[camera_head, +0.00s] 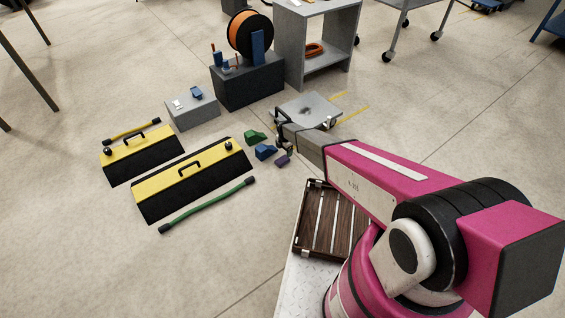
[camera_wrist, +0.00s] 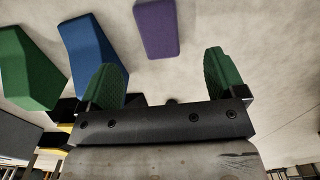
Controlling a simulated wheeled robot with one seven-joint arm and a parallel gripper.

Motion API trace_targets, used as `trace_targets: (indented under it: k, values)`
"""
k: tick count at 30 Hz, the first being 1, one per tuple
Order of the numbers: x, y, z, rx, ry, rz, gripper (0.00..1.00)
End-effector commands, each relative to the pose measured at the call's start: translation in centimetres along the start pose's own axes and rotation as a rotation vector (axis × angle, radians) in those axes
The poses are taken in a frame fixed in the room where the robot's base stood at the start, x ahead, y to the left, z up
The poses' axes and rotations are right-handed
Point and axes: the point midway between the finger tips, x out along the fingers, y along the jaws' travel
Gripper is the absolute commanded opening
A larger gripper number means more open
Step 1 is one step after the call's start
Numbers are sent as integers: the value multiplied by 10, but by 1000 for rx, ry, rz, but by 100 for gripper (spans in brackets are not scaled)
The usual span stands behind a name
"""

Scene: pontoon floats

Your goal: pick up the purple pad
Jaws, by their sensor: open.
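The purple pad (camera_head: 283,160) lies on the concrete floor just beyond the end of my arm, to the right of a blue block. In the wrist view the purple pad (camera_wrist: 157,28) shows whole, ahead of the gap between my two green fingertips. My gripper (camera_wrist: 161,80) is open and empty, its fingers apart from the pad. A blue block (camera_head: 265,152) and a green block (camera_head: 255,136) lie beside the pad. The blue block (camera_wrist: 94,55) and the green block (camera_wrist: 30,68) are left of the pad in the wrist view.
Two yellow-black cases (camera_head: 190,178) (camera_head: 141,150) stand to the left, with a green bar (camera_head: 207,205) in front. A grey metal plate (camera_head: 310,104) lies behind my gripper. A dark box with an orange reel (camera_head: 249,35) stands farther back. Floor at left front is clear.

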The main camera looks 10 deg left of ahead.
Motion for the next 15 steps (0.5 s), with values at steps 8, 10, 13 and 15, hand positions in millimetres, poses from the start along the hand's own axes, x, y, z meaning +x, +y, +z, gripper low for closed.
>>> trace_targets:
  k: [8, 10, 13, 15]
  values:
    - [38, 1, 1, 3, 0, -1, 89]
    - [42, 0, 0, 4, 0, 0, 89]
    - [48, 1, 0, 4, 0, -1, 89]
    - [55, 2, -1, 4, 1, -1, 89]
